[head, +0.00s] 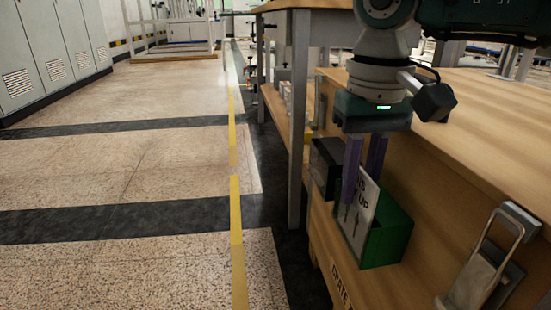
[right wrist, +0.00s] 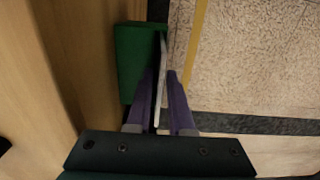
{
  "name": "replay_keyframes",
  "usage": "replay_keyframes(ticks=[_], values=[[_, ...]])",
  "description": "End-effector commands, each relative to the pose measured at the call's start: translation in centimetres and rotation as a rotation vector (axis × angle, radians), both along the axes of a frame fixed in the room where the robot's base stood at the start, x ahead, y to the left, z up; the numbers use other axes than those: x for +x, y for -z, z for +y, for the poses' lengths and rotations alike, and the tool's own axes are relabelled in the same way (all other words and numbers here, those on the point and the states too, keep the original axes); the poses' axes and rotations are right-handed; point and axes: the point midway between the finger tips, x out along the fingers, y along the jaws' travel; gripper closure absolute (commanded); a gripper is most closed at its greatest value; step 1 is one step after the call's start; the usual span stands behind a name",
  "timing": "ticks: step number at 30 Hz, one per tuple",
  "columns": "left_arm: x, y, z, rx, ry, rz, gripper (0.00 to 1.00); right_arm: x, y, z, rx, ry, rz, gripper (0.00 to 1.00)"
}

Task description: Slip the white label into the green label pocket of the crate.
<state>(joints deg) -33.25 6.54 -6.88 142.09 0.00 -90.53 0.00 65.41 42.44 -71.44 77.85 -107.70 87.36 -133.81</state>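The white label (head: 361,207), with dark print, stands on edge and slightly tilted between the purple fingers of my right gripper (head: 359,190). The gripper is shut on it, with one finger on each face. The green label pocket (head: 391,238) is on the side of the wooden crate (head: 330,262). The label overlaps the pocket's left side in the head view. In the right wrist view the label (right wrist: 161,85) runs along the right edge of the pocket (right wrist: 130,62). I cannot tell whether its lower edge is inside the pocket. My left gripper is not in view.
A dark box (head: 326,165) sits just behind the pocket. A metal latch (head: 485,265) is on the crate side at the right. A wooden workbench (head: 300,20) stands beyond. The floor (head: 120,180) at the left is clear, with a yellow line.

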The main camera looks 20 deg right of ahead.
Motion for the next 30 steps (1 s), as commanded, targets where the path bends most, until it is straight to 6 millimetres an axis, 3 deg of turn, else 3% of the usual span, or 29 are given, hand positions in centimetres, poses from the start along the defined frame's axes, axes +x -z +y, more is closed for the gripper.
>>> replay_keyframes(ticks=[3,15,20,30], values=[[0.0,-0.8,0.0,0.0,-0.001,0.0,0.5,0.0,-1.2,-0.3,-0.006,0.004,0.001,0.6],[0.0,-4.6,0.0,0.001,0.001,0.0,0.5,0.0,-8.9,-0.2,-0.003,0.003,-0.001,0.6],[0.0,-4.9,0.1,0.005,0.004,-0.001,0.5,-0.1,-9.9,-0.2,-0.004,0.002,0.002,0.6],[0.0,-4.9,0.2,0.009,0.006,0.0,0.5,-0.1,-9.9,-0.2,-0.003,0.003,0.002,0.6]])
